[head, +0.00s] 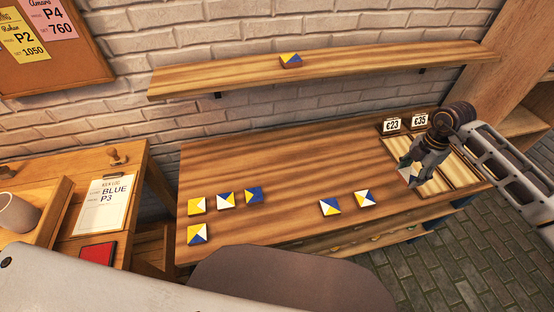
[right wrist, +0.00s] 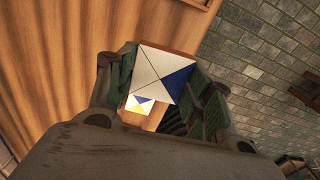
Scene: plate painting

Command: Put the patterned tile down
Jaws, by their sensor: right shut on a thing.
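My right gripper (head: 410,172) is over the divided wooden tray (head: 459,172) at the right end of the table. In the right wrist view, my right gripper (right wrist: 166,88) is shut on a patterned tile (right wrist: 154,62), white with one blue triangle and thin diagonal lines. In the head view the fingers largely hide this tile. A second tile (right wrist: 139,105), white, blue and yellow, shows beyond the held one in the right wrist view. The gap between the held tile and the surface under it cannot be told. My left gripper is not in view.
Several yellow, white and blue tiles lie on the table, such as a yellow-and-white tile (head: 196,206) at left and a blue-and-white tile (head: 363,199) mid-right. Price cards (head: 391,125) stand behind the tray. A wall shelf (head: 370,64) holds one tile (head: 291,61). The table's middle (head: 300,165) is clear.

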